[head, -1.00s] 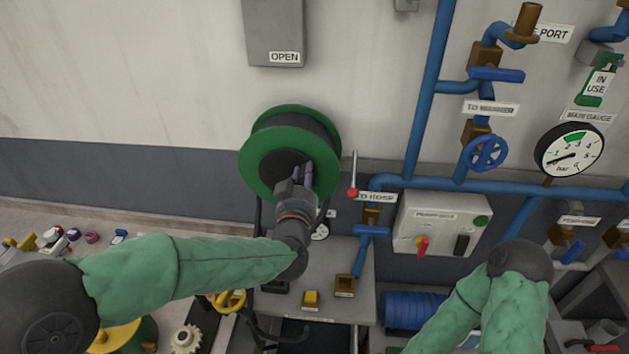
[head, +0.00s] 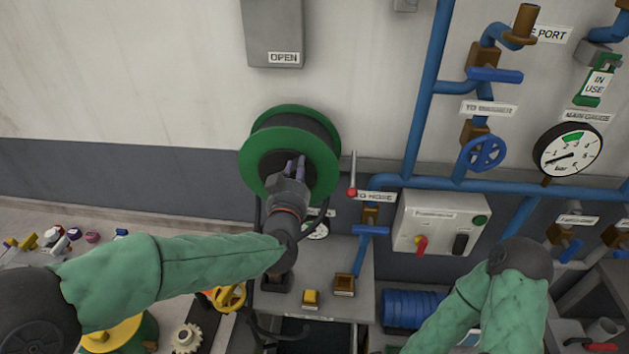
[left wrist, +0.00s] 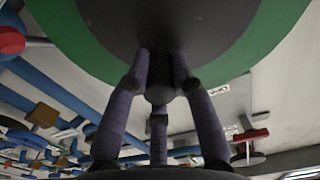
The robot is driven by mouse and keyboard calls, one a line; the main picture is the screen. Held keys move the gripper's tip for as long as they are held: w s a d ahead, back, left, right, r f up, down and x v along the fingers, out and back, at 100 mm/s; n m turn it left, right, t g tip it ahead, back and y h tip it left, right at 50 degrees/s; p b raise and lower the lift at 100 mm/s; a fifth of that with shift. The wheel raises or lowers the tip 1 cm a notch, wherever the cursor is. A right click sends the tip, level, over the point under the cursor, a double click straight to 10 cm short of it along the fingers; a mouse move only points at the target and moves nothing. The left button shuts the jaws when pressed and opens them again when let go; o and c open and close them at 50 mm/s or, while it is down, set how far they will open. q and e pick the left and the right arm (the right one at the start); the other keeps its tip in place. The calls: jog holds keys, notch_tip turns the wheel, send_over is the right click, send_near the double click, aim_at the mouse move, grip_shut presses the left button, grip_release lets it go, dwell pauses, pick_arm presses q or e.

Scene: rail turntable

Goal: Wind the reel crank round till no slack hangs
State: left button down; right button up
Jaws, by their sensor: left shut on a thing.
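The green hose reel (head: 258,128) with its black middle is on the wall, left of centre in the head view. Its green rim and dark face (left wrist: 220,25) fill the top of the left wrist view. My left gripper (head: 293,168) is at the reel's face, its fingers shut around a dark knob of the crank (left wrist: 160,92). The crank arm itself is mostly hidden by my gripper. A dark hose (head: 257,215) hangs below the reel's left side. My right arm comes in at the lower right; its gripper is out of view.
A red-tipped lever (head: 352,192) stands just right of the reel. Blue pipes (head: 430,90), a grey control box (head: 440,222) and a gauge (head: 568,150) are on the wall further right. A bench (head: 330,262) with small blocks lies below.

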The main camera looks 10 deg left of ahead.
aim_at(280, 158)
pick_arm(q)
jog(key=shift+a+r, duration=0.25)
jog(key=shift+a+r, duration=0.2)
jog(key=shift+a, duration=0.65)
jog(key=shift+a+b, duration=0.4)
jog(key=shift+a, duration=0.1)
jog(key=shift+a+f+b, duration=0.1)
jog(key=shift+a+b, duration=0.2)
jog(key=shift+b, duration=0.05)
jog(key=shift+a, duration=0.4)
jog(key=shift+f, duration=0.1)
